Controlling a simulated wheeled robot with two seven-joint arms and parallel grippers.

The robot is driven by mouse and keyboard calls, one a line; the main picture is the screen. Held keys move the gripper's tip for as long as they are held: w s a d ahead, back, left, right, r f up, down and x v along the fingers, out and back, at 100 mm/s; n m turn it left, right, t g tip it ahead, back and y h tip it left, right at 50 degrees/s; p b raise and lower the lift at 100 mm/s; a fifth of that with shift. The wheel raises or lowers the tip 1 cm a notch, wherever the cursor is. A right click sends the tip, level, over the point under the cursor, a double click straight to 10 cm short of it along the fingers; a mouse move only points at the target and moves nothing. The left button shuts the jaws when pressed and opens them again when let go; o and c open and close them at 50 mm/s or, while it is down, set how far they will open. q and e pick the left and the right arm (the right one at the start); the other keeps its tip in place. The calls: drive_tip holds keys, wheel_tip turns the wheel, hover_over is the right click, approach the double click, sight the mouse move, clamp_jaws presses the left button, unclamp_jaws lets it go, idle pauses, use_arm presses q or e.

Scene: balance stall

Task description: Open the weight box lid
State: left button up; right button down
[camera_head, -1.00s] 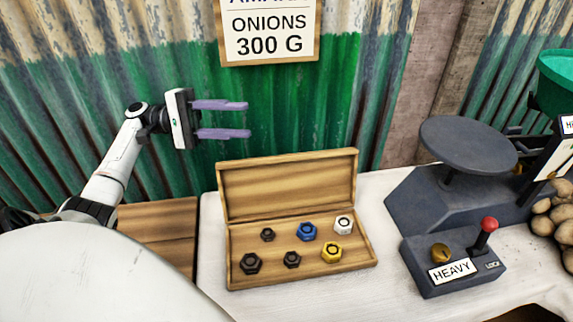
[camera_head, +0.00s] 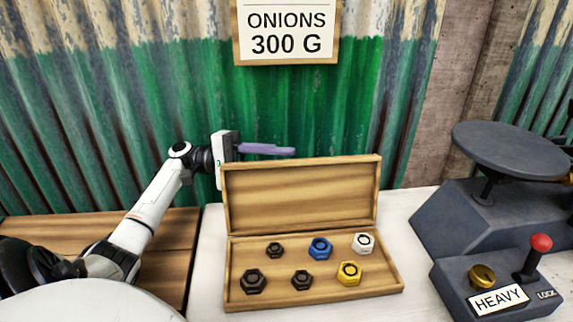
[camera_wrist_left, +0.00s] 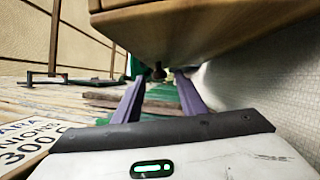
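The wooden weight box (camera_head: 320,300) sits on the white table with its lid (camera_head: 300,199) standing up, open. Inside lie several hex weights: dark ones (camera_head: 253,282), a blue one (camera_head: 320,248), a white one (camera_head: 363,243) and a yellow one (camera_head: 349,273). My left gripper (camera_head: 268,149) is behind the lid's upper left edge; one finger shows above the lid and the lower part is hidden. In the left wrist view its two purple fingers (camera_wrist_left: 160,95) are spread apart with nothing between them. A wooden surface (camera_wrist_left: 200,30) hangs close above them. My right gripper is not visible.
A dark scale (camera_head: 510,150) stands to the right, with a control box (camera_head: 460,270) bearing a red-knobbed lever and a "HEAVY" label. A corrugated wall with an onions sign (camera_head: 287,35) is behind. A wooden crate top (camera_head: 165,235) lies left.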

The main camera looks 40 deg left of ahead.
use_arm(q)
drive_tip(key=shift+x, duration=0.75)
